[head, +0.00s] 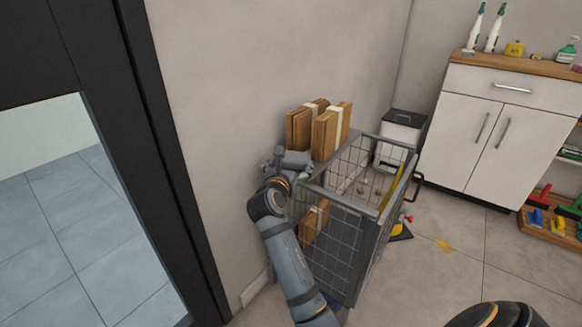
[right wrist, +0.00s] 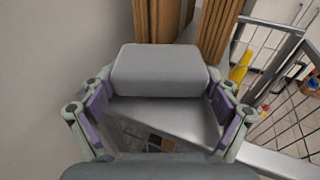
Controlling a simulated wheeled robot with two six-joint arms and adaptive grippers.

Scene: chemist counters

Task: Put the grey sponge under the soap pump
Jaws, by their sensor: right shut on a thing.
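The grey sponge (right wrist: 160,70) is a rounded light grey block between the fingers of my right gripper (right wrist: 163,88). Both purple-padded fingers are at its sides, and the gripper is shut on it. In the head view my right gripper (head: 275,168) is at the left corner of a wire cart, with the sponge (head: 296,158) beside brown boxes. A grey ledge shows below the sponge in the wrist view; I cannot tell whether they touch. I cannot single out a soap pump among the small bottles on the far counter. My left gripper is not in view.
The grey wire cart (head: 340,240) stands by the wall. Brown boxes (head: 325,132) rise behind its rim.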

